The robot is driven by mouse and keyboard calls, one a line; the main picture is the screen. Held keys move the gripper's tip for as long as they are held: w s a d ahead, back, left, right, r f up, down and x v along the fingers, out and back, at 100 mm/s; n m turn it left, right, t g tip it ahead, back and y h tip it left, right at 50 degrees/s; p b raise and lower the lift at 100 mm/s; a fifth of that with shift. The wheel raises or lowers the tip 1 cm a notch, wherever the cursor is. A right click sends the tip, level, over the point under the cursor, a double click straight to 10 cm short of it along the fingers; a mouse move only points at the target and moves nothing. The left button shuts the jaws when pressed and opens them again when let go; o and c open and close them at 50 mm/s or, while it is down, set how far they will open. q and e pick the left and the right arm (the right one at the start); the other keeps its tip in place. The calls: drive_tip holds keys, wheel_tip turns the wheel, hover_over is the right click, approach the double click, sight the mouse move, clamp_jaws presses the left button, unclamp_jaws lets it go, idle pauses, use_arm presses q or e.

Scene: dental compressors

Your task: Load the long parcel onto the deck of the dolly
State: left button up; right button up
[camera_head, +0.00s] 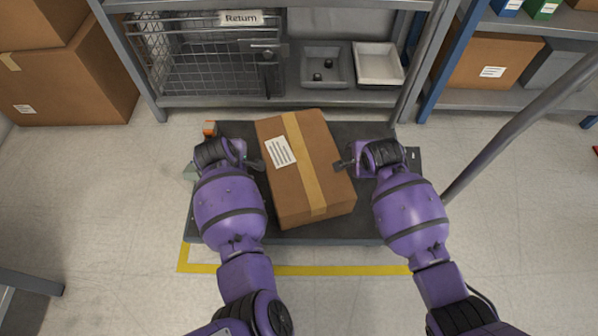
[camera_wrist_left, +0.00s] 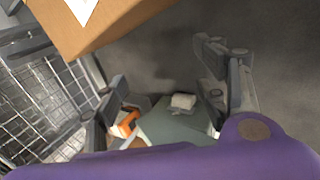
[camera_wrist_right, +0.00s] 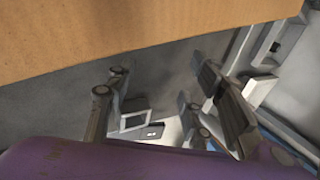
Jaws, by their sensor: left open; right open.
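The long parcel (camera_head: 309,175), a brown carton with a tan tape strip and a white label, lies on the dark grey deck of the dolly (camera_head: 365,210), turned slightly askew. My left gripper (camera_head: 256,163) is open beside the parcel's left side; the parcel also shows at the top left of the left wrist view (camera_wrist_left: 95,25). My right gripper (camera_head: 343,166) is open by its right side; the parcel fills the top of the right wrist view (camera_wrist_right: 130,30). No finger is closed on it. Contact between fingertips and carton cannot be told.
A shelf with a wire cage (camera_head: 200,62) marked Return, a grey tray (camera_head: 325,82) and a white tray (camera_head: 378,62) stands behind the dolly. A slanted grey pole (camera_head: 520,130) rises at right. Cartons (camera_head: 75,90) stand at left. Yellow floor tape (camera_head: 320,270) runs in front.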

drive_tip(key=o, duration=0.3)
drive_tip(key=shift+r, duration=0.1)
use_arm(q)
wheel_tip(320, 180, up, 10)
use_arm(e)
drive_tip(key=v, duration=1.1)
drive_tip(key=shift+s+d+r, duration=0.1)
drive_tip(key=shift+s+r, duration=0.15)
drive_tip(key=shift+r, duration=0.1)
idle(0.4)
